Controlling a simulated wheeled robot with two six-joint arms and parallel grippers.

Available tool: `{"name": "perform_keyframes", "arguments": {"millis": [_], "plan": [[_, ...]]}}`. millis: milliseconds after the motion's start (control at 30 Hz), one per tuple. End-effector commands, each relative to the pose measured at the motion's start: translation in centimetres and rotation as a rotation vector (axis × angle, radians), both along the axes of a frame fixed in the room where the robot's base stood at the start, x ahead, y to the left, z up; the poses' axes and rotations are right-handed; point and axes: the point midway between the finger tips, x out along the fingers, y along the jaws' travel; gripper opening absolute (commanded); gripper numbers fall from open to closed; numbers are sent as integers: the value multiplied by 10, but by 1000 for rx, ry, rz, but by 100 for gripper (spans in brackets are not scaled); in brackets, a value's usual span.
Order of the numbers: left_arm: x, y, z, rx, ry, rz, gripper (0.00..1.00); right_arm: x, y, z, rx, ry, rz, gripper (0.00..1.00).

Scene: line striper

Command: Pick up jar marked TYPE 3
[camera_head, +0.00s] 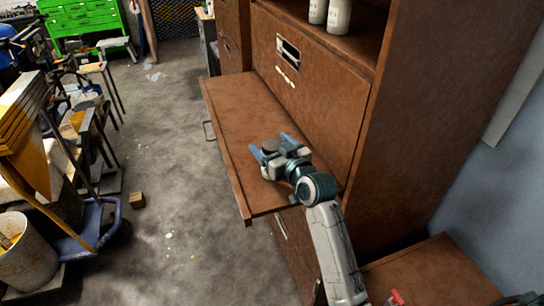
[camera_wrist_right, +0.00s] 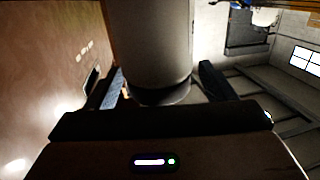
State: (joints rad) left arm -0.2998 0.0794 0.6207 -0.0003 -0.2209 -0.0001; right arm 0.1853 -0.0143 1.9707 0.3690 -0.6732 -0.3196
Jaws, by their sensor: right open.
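A pale cylindrical jar (camera_wrist_right: 152,40) with a dark band at its near end fills the middle of the right wrist view. My right gripper (camera_wrist_right: 162,85) is open, with one finger on each side of the jar and a visible gap on the right side. No marking shows on this face, so I cannot tell its type. In the head view my right gripper (camera_head: 272,147) is over the brown fold-out shelf, and a dark round top shows between its blue fingertips. Two white jars stand in the upper compartment, a left one (camera_head: 318,10) and a right one (camera_head: 339,16). My left gripper is out of view.
The brown shelf (camera_head: 235,100) is bare beyond my gripper. The cabinet's upright panel (camera_head: 320,100) rises close on its right. A lower brown surface (camera_head: 430,275) lies at bottom right. Clutter and a bucket (camera_head: 25,260) stand at left, with open floor (camera_head: 175,190) between.

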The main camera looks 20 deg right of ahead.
Motion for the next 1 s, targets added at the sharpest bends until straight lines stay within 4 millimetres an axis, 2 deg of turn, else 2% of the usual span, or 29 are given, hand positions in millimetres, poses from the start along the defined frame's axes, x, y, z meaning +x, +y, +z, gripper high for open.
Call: {"name": "perform_keyframes", "arguments": {"millis": [167, 500, 567, 1000], "plan": [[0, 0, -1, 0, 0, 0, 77, 0, 0, -1, 0, 0, 0, 77], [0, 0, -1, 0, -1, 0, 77, 0, 0, -1, 0, 0, 0, 10], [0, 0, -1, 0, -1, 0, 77, 0, 0, -1, 0, 0, 0, 0], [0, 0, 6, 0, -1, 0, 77, 3, -2, 8, 1, -3, -2, 0]]}}
